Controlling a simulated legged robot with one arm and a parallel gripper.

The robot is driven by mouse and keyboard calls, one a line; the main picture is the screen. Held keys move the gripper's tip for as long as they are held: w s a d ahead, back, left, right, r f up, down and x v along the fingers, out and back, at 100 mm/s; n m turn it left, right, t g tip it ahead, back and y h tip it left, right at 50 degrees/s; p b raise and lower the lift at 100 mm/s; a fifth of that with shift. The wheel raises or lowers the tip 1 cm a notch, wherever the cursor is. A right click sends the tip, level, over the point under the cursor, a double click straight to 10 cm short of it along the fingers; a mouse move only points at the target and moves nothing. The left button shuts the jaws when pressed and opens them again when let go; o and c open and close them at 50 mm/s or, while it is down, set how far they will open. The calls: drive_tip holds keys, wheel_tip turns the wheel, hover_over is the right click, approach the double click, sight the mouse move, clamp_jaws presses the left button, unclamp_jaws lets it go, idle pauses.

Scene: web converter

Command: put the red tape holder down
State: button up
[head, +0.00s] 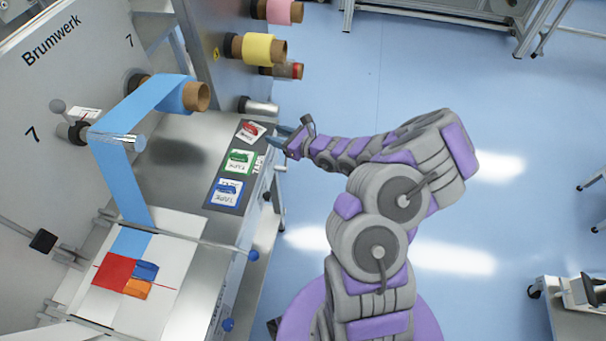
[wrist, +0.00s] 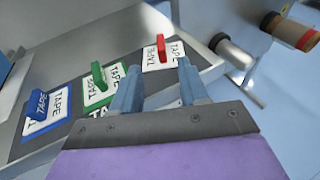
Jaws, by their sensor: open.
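The red tape holder (head: 250,128) sits on its white TAPE-labelled card at the far end of a dark mat (head: 222,206). In the wrist view the red holder (wrist: 161,46) stands just beyond my gripper, in line with the gap between the fingers. My gripper (head: 280,136) is open and empty, at the right edge of the steel table by the red card. Its two blue-grey fingers show in the wrist view (wrist: 158,76), apart from each other, with clear space between them and the holder.
A green tape holder (head: 237,158) and a blue one (head: 226,190) sit on the same mat. A metal roller (head: 262,107) is close beyond the red card. Blue web (head: 127,190) runs down to a white sheet at left. Open floor (head: 400,60) lies right.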

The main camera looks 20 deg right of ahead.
drive_tip(key=s+a+r+n+g+y, duration=0.1)
drive_tip(key=a+r+n+y, duration=0.3)
drive_tip(key=a+r+n, duration=0.35)
drive_tip(key=s+a+r+n+g+y, duration=0.2)
drive_tip(key=s+a+r+n+g, duration=0.95)
drive_tip(key=s+a, duration=0.45)
drive_tip(key=s+d+n+g+h, duration=0.1)
drive_tip(key=s+n+g+h, duration=0.35)
drive_tip(key=s, duration=0.95)
drive_tip(key=s+d+n+t+h, duration=0.2)
drive_tip(key=s+d+n+h, duration=0.4)
drive_tip(key=d, duration=1)
drive_tip(key=s+h, duration=0.3)
drive_tip(key=s, duration=0.3)
drive_tip(key=shift+h, duration=0.35)
drive_tip(key=shift+s, duration=0.1)
